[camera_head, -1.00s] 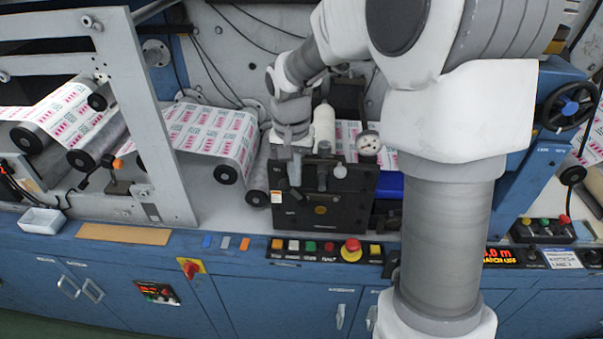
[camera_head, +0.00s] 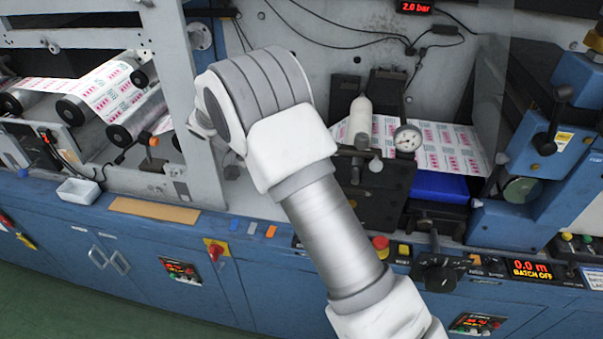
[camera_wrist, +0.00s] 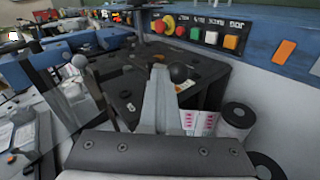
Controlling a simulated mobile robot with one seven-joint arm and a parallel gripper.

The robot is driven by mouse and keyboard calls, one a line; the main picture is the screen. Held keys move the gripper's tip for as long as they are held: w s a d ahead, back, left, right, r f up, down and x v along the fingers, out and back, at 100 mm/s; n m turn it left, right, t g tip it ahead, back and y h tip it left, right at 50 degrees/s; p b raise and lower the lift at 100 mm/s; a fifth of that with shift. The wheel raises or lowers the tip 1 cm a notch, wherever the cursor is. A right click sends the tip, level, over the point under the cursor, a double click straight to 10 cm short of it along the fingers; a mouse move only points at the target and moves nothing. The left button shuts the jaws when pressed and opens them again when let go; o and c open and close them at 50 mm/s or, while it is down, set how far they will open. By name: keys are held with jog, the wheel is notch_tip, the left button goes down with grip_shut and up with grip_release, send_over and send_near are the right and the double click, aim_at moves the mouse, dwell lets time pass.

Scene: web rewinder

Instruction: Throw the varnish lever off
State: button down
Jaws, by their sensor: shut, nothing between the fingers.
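No readable label picks out the varnish lever. A black unit (camera_head: 383,195) stands at the middle of the machine, with a short black lever (camera_head: 361,142) and a grey knob (camera_head: 375,164) on its top. In the wrist view the black unit (camera_wrist: 205,82) lies beyond my fingers, and a dark ball knob (camera_wrist: 178,73) shows just right of the fingertips. My gripper (camera_wrist: 160,70) is shut and empty; I cannot tell whether it touches the knob. In the head view my arm hides the gripper and the unit's left part.
A pressure gauge (camera_head: 407,138) and a white cylinder (camera_head: 360,118) stand over the black unit. A red emergency button (camera_head: 380,243) and a black rotary knob (camera_head: 440,276) are on the front panel. A blue post with a black-knobbed lever (camera_head: 550,130) rises at the right.

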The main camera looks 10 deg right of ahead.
jog(key=shift+w+a+f+b, duration=0.1)
jog(key=shift+a+f+b, duration=0.2)
jog(key=shift+f, duration=0.3)
jog(key=shift+a+f+b, duration=0.15)
jog(key=shift+f+b, duration=0.2)
jog(key=shift+f, duration=0.25)
jog(key=shift+f, duration=0.25)
jog(key=shift+a+r, duration=0.1)
jog(key=shift+a, duration=0.1)
